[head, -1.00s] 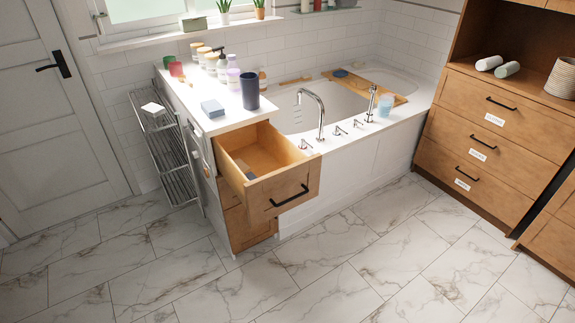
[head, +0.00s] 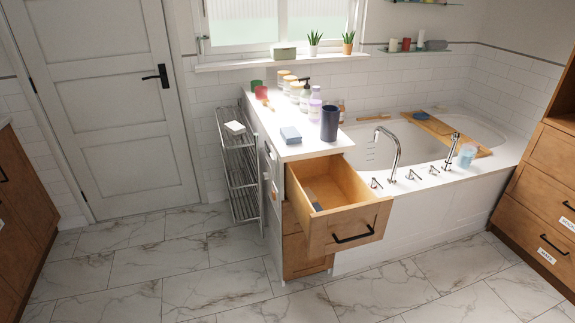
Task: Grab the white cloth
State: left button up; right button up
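A small white folded thing (head: 235,127), which looks like the white cloth, lies on top of the metal rack (head: 240,170) left of the white-topped cabinet. Neither of my grippers shows in the head view.
The cabinet's top drawer (head: 345,222) is pulled open and sticks out, with a small grey item inside. Bottles and a dark blue cup (head: 329,123) stand on the cabinet top (head: 305,151). The bathtub (head: 440,210) is to the right. The marble floor (head: 200,270) in front is clear.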

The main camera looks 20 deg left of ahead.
aim_at(234, 128)
jog(key=i+j, duration=0.65)
jog(key=j, duration=0.2)
